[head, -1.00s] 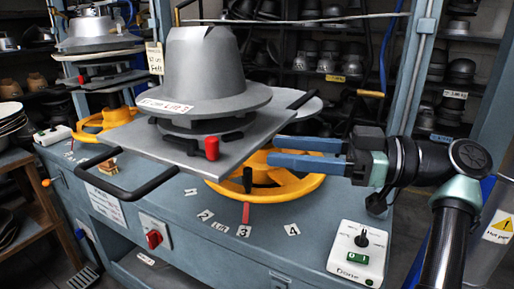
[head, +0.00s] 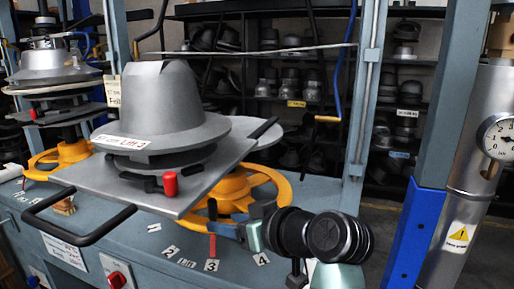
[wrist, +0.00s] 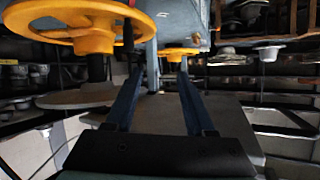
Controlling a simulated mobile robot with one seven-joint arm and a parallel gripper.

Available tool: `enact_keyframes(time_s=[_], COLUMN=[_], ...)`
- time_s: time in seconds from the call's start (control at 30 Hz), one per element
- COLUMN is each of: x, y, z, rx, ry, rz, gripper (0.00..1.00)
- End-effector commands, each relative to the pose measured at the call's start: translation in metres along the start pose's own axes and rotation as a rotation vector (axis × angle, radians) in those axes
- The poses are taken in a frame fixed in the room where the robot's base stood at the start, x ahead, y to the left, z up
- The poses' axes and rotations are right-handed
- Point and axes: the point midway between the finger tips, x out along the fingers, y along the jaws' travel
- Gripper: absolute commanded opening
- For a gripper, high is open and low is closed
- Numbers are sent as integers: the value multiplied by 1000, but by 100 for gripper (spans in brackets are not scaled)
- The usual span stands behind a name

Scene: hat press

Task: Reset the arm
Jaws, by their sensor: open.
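My gripper (head: 240,222) is in the head view at the lower middle, partly hidden behind my own dark wrist joints. Its blue fingers lie in front of the yellow handwheel (head: 282,197), low over the blue bench. In the wrist view, the two fingers of my gripper (wrist: 154,78) stand apart with nothing between them. The grey hat mould (head: 160,100) sits on its square metal plate (head: 205,190) to the left of the gripper, apart from it.
A blue post (head: 418,225) and a steel cylinder with a gauge (head: 499,137) stand at the right. Shelves of moulds (head: 290,70) fill the back. A second press (head: 55,70) is at the left. The plate's black handle (head: 85,225) juts forward. The wrist view shows a yellow wheel (wrist: 85,42).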

Motion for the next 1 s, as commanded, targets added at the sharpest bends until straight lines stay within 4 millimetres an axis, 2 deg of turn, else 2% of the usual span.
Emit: enact_keyframes(time_s=[0.07,0.17,0.37,0.53,0.6,0.77,0.87,0.97,1.0], x=[0,-14,-57,-105,-122,-167,-205,-254,-276], y=[0,2,-6,-21,-26,-50,-74,-108,-124], z=[5,3,-11,-25,-58,-117,-154,-190,-202], rx=[22,44,62,63,24,-67,-135,-218,-254], ry=[19,75,230,384,484,710,876,1077,1164], rz=[154,333,588,745,747,752,752,747,742], gripper=[54,54,54,54,54,54,54,54,54])
